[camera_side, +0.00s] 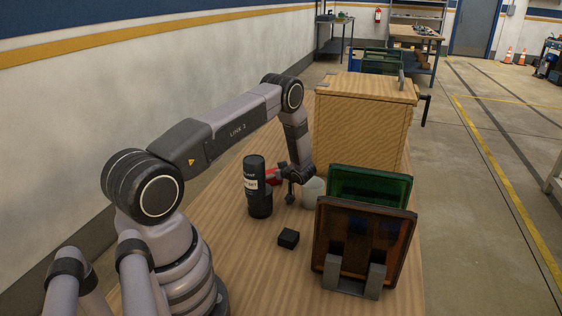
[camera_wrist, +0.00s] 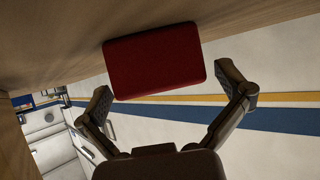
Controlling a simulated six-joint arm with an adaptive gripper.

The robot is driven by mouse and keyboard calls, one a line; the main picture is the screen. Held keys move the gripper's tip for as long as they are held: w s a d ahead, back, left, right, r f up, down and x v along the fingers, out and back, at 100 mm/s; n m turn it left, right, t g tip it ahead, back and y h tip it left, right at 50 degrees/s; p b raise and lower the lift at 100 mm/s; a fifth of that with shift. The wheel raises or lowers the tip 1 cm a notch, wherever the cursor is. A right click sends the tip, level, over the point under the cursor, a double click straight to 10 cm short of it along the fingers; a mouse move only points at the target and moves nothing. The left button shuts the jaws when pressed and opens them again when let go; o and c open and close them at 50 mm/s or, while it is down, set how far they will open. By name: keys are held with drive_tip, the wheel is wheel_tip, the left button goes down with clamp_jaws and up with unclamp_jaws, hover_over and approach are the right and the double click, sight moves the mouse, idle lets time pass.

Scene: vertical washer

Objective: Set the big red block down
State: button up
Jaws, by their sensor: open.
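The big red block (camera_side: 274,175) is mostly hidden in the side view, showing as a small red patch between the black bottle and my gripper (camera_side: 287,184). In the wrist view the red block (camera_wrist: 153,60) is a plain dark-red box just ahead of my gripper (camera_wrist: 164,80). My gripper's two fingers are spread, one on each side of the block, with visible gaps between them and its sides. The wooden surface is beside the block at the top of the wrist view. I cannot tell whether the block rests on it.
A black labelled bottle (camera_side: 257,190) stands left of my gripper, and a pale cylinder (camera_side: 313,192) close on its right. A small black cube (camera_side: 288,239) lies in front. Green (camera_side: 372,186) and amber (camera_side: 338,245) panels stand at right. A wooden box (camera_side: 360,130) stands behind.

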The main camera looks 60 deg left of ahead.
drive_tip(key=shift+d+r, duration=0.15)
drive_tip(key=shift+r, duration=0.15)
drive_tip(key=v, duration=0.7)
drive_tip(key=shift+d, duration=0.1)
